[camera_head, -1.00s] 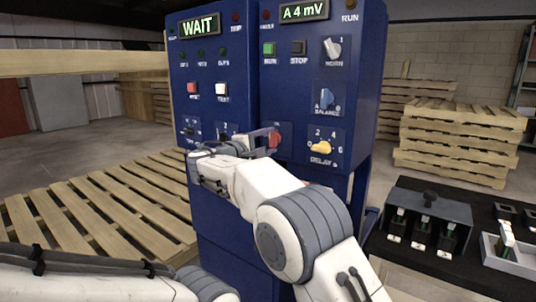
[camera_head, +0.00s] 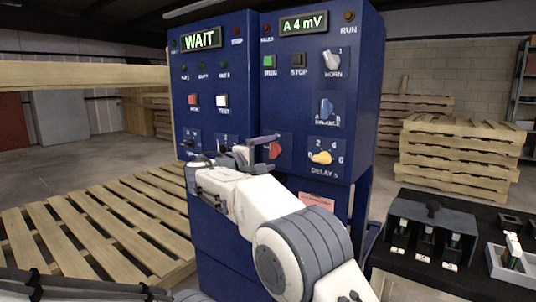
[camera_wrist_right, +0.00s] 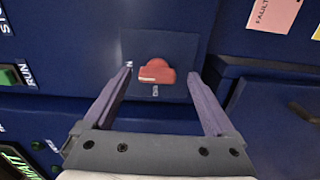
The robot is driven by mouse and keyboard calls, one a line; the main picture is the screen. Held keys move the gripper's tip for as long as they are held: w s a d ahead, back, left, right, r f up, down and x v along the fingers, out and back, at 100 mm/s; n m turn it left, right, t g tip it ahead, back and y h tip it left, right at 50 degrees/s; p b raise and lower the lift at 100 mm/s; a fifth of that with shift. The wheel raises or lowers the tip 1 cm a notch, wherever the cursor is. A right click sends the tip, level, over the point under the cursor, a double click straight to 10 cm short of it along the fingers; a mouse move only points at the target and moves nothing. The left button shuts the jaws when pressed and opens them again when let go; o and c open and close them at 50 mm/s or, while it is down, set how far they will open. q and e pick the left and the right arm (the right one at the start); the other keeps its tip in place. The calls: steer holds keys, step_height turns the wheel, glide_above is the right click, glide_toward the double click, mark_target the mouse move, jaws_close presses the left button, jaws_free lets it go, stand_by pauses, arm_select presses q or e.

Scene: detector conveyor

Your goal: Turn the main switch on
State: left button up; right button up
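The main switch is a red knob (camera_head: 275,151) low on the middle of the blue cabinet (camera_head: 222,125). In the right wrist view the red knob (camera_wrist_right: 156,73) sits on a dark square plate (camera_wrist_right: 163,92), with a pale stripe along one edge. My right gripper (camera_head: 252,150) is in front of the cabinet at the knob's height. In the right wrist view its two fingers (camera_wrist_right: 161,77) are spread wide, one on each side of the knob, with gaps and nothing held. The switch's small lettering is too small to read. My left gripper is out of view.
Wooden pallets (camera_head: 128,218) lie left; a black table (camera_head: 400,262) stands right.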

steer(key=shift+d+r, duration=0.1)
steer(key=v, duration=1)
steer(key=shift+s, duration=0.15)
steer(key=s+d+f+g+y, duration=0.3)
steer(key=s+d+f+g, duration=0.1)
steer(key=s+f, duration=0.4)
steer(key=s+d+f+g+y, duration=0.3)
steer(key=s+d+f+g, duration=0.1)
steer(key=s+f, duration=0.3)
steer(key=s+d+f+m+g+y, duration=0.15)
steer(key=s+f, duration=0.25)
steer(key=s, duration=0.4)
steer(key=s+f+m+g+y, duration=0.1)
steer(key=s+f+g+y, duration=0.2)
steer(key=s, duration=0.5)
steer(key=s+d+f+m+g+y, duration=0.15)
steer(key=s+f, duration=0.25)
steer(key=s, duration=0.4)
step_height(320, 180, up, 29)
steer(key=s+p, duration=0.1)
steer(key=p, duration=2.8)
steer(key=shift+s+a+f+n+g+p, duration=0.15)
steer(key=shift+a+f+n+g+p, duration=0.05)
steer(key=shift+f+n+g+p, duration=0.1)
